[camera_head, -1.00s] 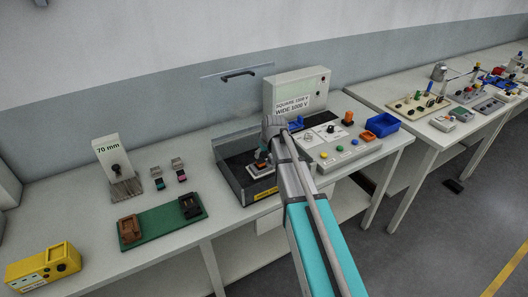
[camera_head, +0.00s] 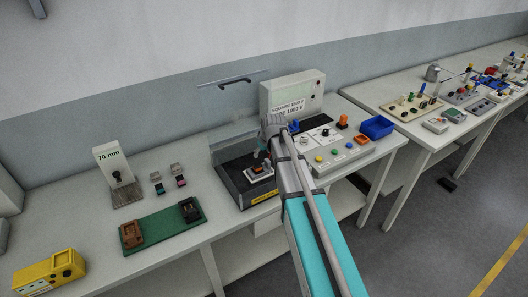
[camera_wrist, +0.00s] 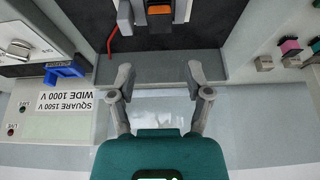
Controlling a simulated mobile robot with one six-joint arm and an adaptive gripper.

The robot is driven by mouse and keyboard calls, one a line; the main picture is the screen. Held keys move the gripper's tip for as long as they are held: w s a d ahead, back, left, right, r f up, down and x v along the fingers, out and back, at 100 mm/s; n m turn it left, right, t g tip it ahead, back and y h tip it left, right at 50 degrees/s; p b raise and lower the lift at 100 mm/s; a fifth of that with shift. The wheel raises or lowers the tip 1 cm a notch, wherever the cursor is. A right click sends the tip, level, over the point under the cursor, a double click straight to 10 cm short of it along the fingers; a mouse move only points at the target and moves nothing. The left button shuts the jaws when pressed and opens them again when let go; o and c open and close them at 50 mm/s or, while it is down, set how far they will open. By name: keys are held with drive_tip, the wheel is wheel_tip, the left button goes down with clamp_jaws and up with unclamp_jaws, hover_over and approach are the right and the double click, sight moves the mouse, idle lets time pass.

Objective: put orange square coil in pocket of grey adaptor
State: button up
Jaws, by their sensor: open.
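The orange square coil (camera_head: 262,169) appears as a small orange block inside the dark open-topped box on the bench. It sits between the light walls of the grey adaptor (camera_head: 258,175), apparently in its pocket; how deep it sits is too small to tell. In the wrist view the orange piece (camera_wrist: 159,9) shows at the top edge, between the adaptor's pale uprights, partly cut off. My gripper (camera_wrist: 160,74) is open with nothing between its fingers. In the head view my arm partly hides the gripper.
The box (camera_head: 236,192) has raised walls and a clear raised lid with a dark handle (camera_head: 235,80). A tester labelled square 1500 V, wide 1000 V (camera_head: 292,92) stands beside it. A blue bin (camera_head: 377,127) is to the right, a green mat (camera_head: 160,230) to the left.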

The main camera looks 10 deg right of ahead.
drive_tip(key=shift+s, duration=0.1)
idle(0.3)
drive_tip(key=s+f+m+g+h, duration=0.1)
drive_tip(key=s+m+g, duration=0.2)
drive_tip(key=s, duration=2.1)
drive_tip(key=shift+s+a+f+m+g, duration=0.2)
drive_tip(key=shift+s+a+m+g, duration=0.15)
drive_tip(key=shift+g, duration=0.25)
drive_tip(key=shift+c, duration=0.5)
